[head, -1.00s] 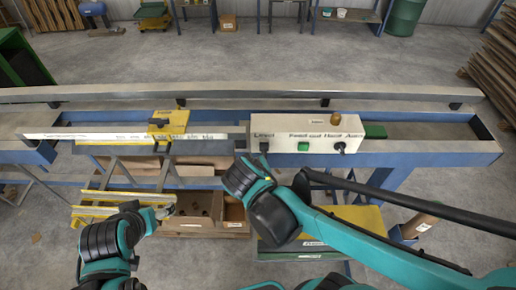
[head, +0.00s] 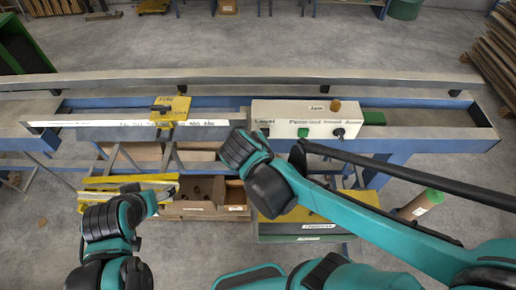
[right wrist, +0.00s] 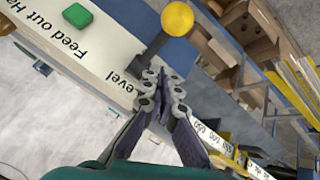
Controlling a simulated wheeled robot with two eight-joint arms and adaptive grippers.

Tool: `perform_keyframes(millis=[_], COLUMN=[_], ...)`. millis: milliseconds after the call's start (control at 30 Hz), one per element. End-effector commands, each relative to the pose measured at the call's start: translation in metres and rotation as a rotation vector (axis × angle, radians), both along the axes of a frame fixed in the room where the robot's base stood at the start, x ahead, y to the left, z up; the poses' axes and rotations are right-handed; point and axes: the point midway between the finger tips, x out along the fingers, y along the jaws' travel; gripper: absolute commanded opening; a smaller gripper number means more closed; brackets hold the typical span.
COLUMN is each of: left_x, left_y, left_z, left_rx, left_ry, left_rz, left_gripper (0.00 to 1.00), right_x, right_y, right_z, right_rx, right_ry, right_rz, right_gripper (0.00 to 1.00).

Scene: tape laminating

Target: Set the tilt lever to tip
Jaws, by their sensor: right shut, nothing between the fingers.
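The tilt lever is a dark rod with a yellow ball knob (right wrist: 177,18) in the right wrist view, by the printed word "Level". It rises from the front edge of the white control box (head: 290,112). My right gripper (right wrist: 163,84) is shut and empty, its fingertips close to the lever's rod below the knob; I cannot tell if they touch. In the head view, my right wrist covers the gripper and the knob; a dark part of the lever (head: 265,131) shows under "Level". My left gripper (head: 172,191) is low at the left, its fingers too small to judge.
The box also carries a green button (head: 303,132), a black switch (head: 338,132) and a brown knob (head: 336,105) on top. A long white ruled strip (head: 90,124) and yellow stop block (head: 170,108) lie left. Cardboard boxes (head: 200,208) stand below the bench.

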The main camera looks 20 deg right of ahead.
Motion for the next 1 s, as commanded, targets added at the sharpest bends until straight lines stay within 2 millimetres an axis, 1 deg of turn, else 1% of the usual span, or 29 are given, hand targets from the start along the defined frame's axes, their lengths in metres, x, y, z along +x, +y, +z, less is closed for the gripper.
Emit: perform_keyframes(millis=[33, 100, 200, 400, 500, 700, 1000], left_x=[0.0, 0.0, 0.0, 0.0, 0.0, 0.0, 0.0], left_y=[0.0, 0.0, 0.0, 0.0, 0.0, 0.0, 0.0], left_z=[0.007, 0.012, 0.011, 0.013, 0.014, 0.014, 0.014], left_rx=[0.0, 0.0, 0.0, 0.0, 0.0, 0.0, 0.0], left_ry=[0.0, 0.0, 0.0, 0.0, 0.0, 0.0, 0.0], left_rz=[0.0, 0.0, 0.0, 0.0, 0.0, 0.0, 0.0], left_gripper=[0.79, 0.79, 0.79, 0.79, 0.79, 0.79, 0.79], right_x=[0.008, 0.017, -0.002, -0.029, -0.039, -0.049, -0.05], right_y=[0.0, 0.0, 0.008, 0.021, 0.026, 0.03, 0.03], right_z=[0.011, 0.022, 0.034, 0.062, 0.073, 0.084, 0.085], right_rx=[0.0, 0.0, -0.002, -0.001, -0.001, -0.001, -0.001], right_ry=[-0.001, 0.0, 0.001, 0.001, 0.0, 0.0, 0.001], right_rz=[-0.002, -0.002, 0.005, 0.005, 0.004, 0.001, -0.001], right_gripper=[0.0, 0.0, 0.0, 0.0, 0.0, 0.0, 0.0])
